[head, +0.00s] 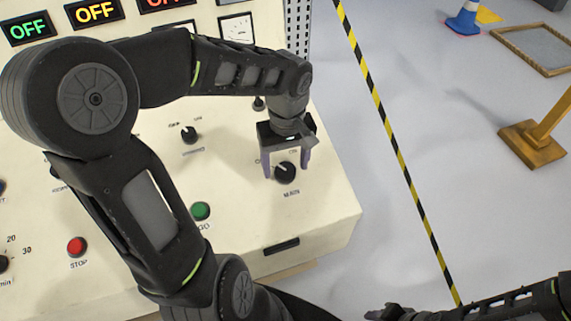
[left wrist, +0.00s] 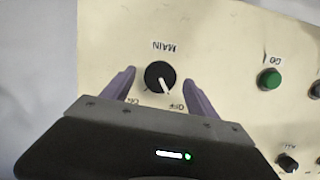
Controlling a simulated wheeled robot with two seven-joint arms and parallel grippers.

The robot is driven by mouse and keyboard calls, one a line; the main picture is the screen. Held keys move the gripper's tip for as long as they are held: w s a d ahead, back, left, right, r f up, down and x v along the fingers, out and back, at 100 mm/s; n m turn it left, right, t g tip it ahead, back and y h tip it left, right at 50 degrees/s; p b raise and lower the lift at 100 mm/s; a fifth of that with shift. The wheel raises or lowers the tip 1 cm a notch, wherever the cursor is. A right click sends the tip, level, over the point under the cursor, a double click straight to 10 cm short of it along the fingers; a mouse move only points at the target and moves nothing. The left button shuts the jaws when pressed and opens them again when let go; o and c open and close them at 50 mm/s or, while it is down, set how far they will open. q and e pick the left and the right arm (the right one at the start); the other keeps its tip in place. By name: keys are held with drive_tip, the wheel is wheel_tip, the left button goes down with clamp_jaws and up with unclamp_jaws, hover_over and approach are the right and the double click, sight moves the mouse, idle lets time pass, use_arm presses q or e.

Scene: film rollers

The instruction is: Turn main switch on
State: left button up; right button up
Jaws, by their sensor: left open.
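The main switch is a round black knob (head: 286,173) on the cream control panel, near its right front corner. In the left wrist view the knob (left wrist: 160,76) sits below the MAIN label, and its white pointer line aims toward the OFF mark. My left gripper (head: 286,168) is open, with its purple fingers on either side of the knob. The left wrist view shows gaps between both fingers and the knob. Part of my right arm (head: 500,305) shows at the lower right; its gripper end, at the bottom edge, is too unclear to read.
A green GO button (head: 201,211), a red STOP button (head: 77,246) and another black knob (head: 190,134) are on the panel. OFF displays (head: 95,11) line its upper part.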

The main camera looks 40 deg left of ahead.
use_arm(q)
drive_tip(key=shift+f, duration=0.55)
drive_tip(key=shift+c, duration=0.2)
drive_tip(key=c, duration=1.3)
